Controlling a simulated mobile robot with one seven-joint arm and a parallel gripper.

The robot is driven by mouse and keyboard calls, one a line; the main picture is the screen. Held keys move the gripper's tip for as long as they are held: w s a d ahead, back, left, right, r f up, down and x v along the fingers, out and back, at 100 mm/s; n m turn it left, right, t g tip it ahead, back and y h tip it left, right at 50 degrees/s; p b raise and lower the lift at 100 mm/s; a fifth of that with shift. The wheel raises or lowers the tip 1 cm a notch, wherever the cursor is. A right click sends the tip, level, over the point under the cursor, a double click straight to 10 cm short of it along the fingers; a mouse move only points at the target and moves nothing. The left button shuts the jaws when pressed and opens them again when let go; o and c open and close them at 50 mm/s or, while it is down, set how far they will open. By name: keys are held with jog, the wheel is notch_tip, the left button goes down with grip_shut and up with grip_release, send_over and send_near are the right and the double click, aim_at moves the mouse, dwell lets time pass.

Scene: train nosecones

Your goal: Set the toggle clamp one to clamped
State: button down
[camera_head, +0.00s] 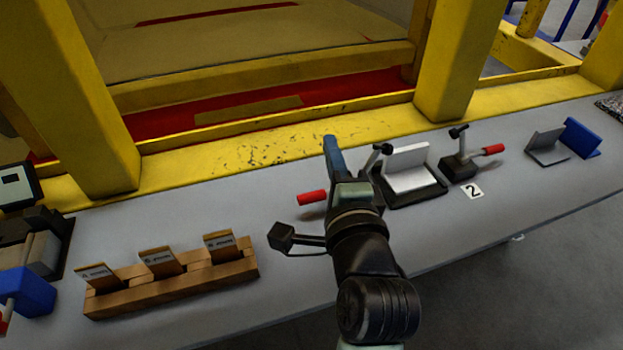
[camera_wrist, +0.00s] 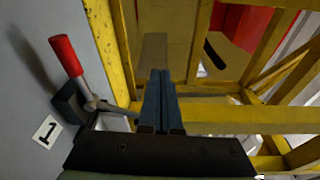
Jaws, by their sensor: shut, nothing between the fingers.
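Toggle clamp one shows in the wrist view at the left, with a red handle (camera_wrist: 66,55), a dark base (camera_wrist: 72,104) and a grey metal arm. A label reading 1 (camera_wrist: 44,131) lies beside its base. In the head view its red handle (camera_head: 312,197) sticks out to the left of my gripper, and my wrist hides most of the clamp. My gripper (camera_head: 331,145) is shut and empty, its two blue fingers together. In the wrist view the fingers (camera_wrist: 161,90) are to the right of the red handle, apart from it.
Right of my gripper stand a white plate in a black fixture (camera_head: 418,190) and a second toggle clamp (camera_head: 463,165) with label 2 (camera_head: 472,192). A wooden rack (camera_head: 180,283) with cards stands at the left. Yellow posts (camera_head: 455,60) and a rail line the back of the grey table (camera_head: 290,310).

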notch_tip(320, 180, down, 3)
jog(key=s+m+g+p, duration=0.3)
jog(key=m+p, duration=0.4)
jog(key=p, duration=0.1)
jog(key=m+g+y+p, duration=0.1)
jog(key=m+g+p, duration=0.1)
jog(key=m+p, duration=0.55)
send_near(311, 220)
jog(key=r, duration=0.3)
jog(key=shift+w+d+r+p, duration=0.1)
jog(key=shift+w+d+p, duration=0.2)
jog(key=shift+d+p, duration=0.05)
jog(key=shift+s+f+m+y, duration=0.25)
jog(key=shift+s+y, duration=0.05)
jog(key=x, duration=1)
jog(key=shift+a+f, duration=0.1)
